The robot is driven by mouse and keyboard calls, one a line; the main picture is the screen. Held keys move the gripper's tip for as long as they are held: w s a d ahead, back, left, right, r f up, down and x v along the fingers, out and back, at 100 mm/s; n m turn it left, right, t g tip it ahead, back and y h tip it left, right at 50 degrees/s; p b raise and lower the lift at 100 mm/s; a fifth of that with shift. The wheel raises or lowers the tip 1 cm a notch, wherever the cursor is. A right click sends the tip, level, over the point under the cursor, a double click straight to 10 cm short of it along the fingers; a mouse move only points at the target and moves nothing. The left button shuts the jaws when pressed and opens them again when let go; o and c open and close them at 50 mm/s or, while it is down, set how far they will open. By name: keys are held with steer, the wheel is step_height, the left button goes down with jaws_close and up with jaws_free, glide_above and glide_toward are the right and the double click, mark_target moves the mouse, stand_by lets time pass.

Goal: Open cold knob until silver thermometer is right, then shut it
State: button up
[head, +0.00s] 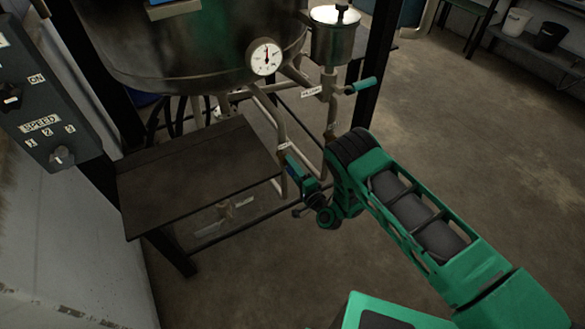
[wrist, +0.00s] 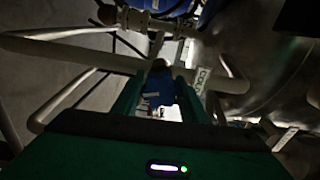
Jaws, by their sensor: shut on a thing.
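The silver thermometer (head: 265,58) is a round white dial on the front of the big metal vessel (head: 180,50). Its dark needle points roughly up; the figures are too small to read. My gripper (head: 299,170) is low by the pipes beneath the vessel, right of the dark table. In the wrist view, my gripper's two green fingers (wrist: 158,88) are shut on the blue cold knob (wrist: 158,94), which sits between them. A white label (wrist: 200,79) on the pipe beside it seems to read COLD. In the head view the knob is mostly hidden by my gripper.
A valve with a teal handle (head: 361,86) sits on the pipe under a small metal pot (head: 333,38). A dark table (head: 195,170) stands left of my gripper. A speed panel (head: 50,120) is on the left. The floor to the right is clear.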

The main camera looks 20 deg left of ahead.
steer(key=shift+w+d+f+m, duration=0.1)
steer(key=shift+w+d+m, duration=0.05)
steer(key=shift+m, duration=1.85)
steer(key=o, duration=1)
steer(key=shift+o, duration=0.2)
steer(key=shift+s+d+f, duration=0.25)
steer(key=shift+s+d, duration=0.05)
steer(key=shift+s, duration=0.4)
steer(key=v, duration=0.9)
steer(key=shift+d+r, duration=0.2)
steer(key=shift+d, duration=0.1)
